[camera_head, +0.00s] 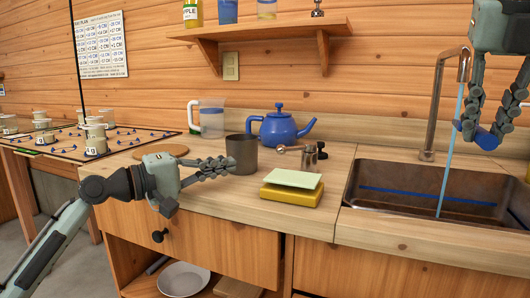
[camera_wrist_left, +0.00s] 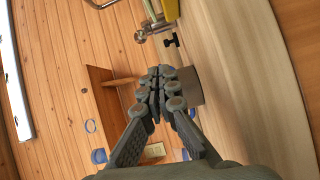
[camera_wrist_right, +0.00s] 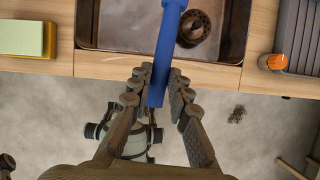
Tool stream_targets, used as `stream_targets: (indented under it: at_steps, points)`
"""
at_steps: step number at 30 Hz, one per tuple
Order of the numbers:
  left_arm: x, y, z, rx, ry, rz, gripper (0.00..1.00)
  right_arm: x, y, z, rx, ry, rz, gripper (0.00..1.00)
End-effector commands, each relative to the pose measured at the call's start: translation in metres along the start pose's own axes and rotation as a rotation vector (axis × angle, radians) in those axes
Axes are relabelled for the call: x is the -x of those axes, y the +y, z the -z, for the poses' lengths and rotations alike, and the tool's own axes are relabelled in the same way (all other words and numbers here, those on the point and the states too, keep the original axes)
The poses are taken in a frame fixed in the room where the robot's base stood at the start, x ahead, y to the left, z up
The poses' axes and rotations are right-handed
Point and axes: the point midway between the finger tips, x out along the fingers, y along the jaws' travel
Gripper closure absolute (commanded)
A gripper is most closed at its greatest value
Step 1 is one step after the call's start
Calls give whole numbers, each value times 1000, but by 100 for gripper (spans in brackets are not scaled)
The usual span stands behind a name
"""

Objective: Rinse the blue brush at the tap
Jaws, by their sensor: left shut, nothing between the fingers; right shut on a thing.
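The blue brush (camera_head: 485,138) is held in my right gripper (camera_head: 487,122) above the sink. In the right wrist view its blue handle (camera_wrist_right: 168,45) runs between the shut fingers and out over the sink; its bristles are not visible. The tap (camera_head: 433,105) stands behind the sink, and a blue stream of water (camera_head: 449,155) falls from it into the basin. The brush's left end is close beside the stream; I cannot tell whether water touches it. My left gripper (camera_head: 232,165) is shut and empty, in front of the grey cup (camera_head: 241,157).
The sink (camera_head: 395,188) has a dark drain (camera_wrist_right: 193,28). Left of it are a yellow-green sponge block (camera_head: 292,188), a small metal-topped item (camera_head: 309,156) and a blue teapot (camera_head: 279,129). An orange-capped thing (camera_wrist_right: 272,62) and a grey rack (camera_wrist_right: 300,40) lie on the sink's other side.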

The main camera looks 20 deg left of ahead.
Motion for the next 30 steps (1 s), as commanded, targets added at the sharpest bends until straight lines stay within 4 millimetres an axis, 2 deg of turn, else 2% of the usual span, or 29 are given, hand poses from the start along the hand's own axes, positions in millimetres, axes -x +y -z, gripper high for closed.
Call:
stream_targets:
  at_steps: [3, 7, 11, 21, 25, 30]
  points:
    - [4, 8, 0, 211, -41, -35, 100, 0, 0, 0, 0, 0, 0, 100]
    - [2, 13, 0, 310, -65, -50, 100, 0, 0, 0, 0, 0, 0, 100]
    - [-13, 15, -2, 322, -69, -51, 100, 0, 0, 0, 0, 0, 0, 100]
    - [-73, 19, -5, 317, -67, -52, 100, 0, 0, 0, 0, 0, 0, 100]
    - [-87, 19, -6, 317, -66, -51, 100, 0, 0, 0, 0, 0, 0, 100]
    - [-94, 19, -6, 316, -66, -50, 100, 0, 0, 0, 0, 0, 0, 100]
